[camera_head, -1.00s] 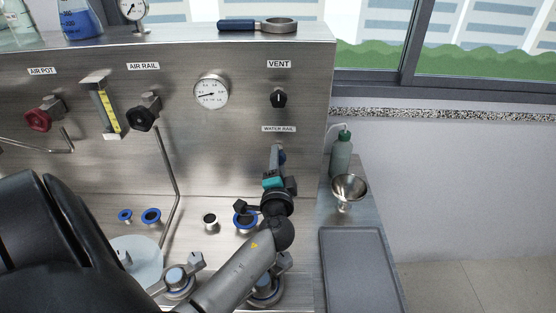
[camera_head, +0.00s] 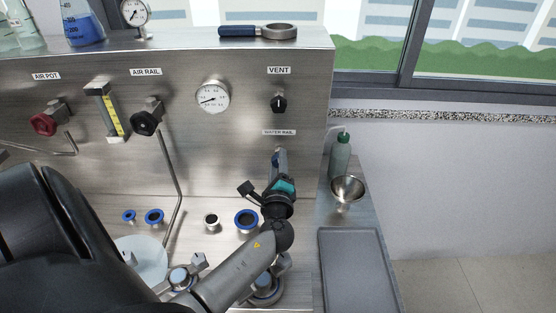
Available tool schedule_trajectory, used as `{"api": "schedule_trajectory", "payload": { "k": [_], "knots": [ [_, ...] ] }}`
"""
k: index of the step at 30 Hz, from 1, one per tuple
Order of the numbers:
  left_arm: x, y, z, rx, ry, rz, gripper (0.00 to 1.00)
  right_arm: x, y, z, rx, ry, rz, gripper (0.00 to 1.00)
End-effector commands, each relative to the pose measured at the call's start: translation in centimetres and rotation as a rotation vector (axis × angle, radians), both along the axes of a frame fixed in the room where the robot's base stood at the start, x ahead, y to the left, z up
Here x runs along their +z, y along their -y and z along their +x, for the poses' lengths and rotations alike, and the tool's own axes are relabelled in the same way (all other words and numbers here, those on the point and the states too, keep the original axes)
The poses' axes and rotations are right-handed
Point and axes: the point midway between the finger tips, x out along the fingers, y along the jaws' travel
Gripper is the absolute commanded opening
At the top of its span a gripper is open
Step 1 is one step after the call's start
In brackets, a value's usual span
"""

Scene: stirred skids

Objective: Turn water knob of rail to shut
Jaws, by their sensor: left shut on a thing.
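The water rail knob (camera_head: 280,158) sits on the steel panel just under the WATER RAIL label (camera_head: 279,132). Only a bluish bit of it shows; my gripper hides the rest, so its pointer direction cannot be read. My left gripper (camera_head: 279,157) reaches up to the panel from below and is shut on the knob. Its teal and black wrist is rolled. My right gripper is not in view.
The black VENT knob (camera_head: 279,101) is above, with a gauge (camera_head: 212,97) to its left. The air rail knob (camera_head: 147,117) and red air pot knob (camera_head: 45,121) are further left. A green bottle (camera_head: 340,158), funnel (camera_head: 347,189) and grey tray (camera_head: 360,270) stand right.

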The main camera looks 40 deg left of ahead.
Motion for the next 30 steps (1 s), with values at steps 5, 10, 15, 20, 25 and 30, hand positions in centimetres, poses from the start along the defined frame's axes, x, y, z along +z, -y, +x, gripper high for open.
{"api": "schedule_trajectory", "payload": {
  "k": [5,10,15,20,25,30],
  "knots": [
    [0.03,0.02,-0.01,0.001,-0.052,0.060,0.00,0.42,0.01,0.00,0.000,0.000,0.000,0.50],
    [0.00,0.02,-0.01,0.000,-0.077,0.092,0.00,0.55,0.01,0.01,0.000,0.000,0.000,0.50],
    [-0.03,0.02,-0.01,0.000,-0.088,0.104,0.00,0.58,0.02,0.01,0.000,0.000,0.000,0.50],
    [-0.04,0.02,-0.01,0.000,-0.089,0.106,0.00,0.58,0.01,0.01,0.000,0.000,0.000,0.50],
    [-0.04,0.01,-0.02,0.000,-0.088,0.105,0.00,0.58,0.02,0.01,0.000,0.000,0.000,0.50],
    [-0.04,0.01,-0.01,0.000,-0.087,0.103,0.62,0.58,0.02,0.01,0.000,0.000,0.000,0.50]
  ]
}}
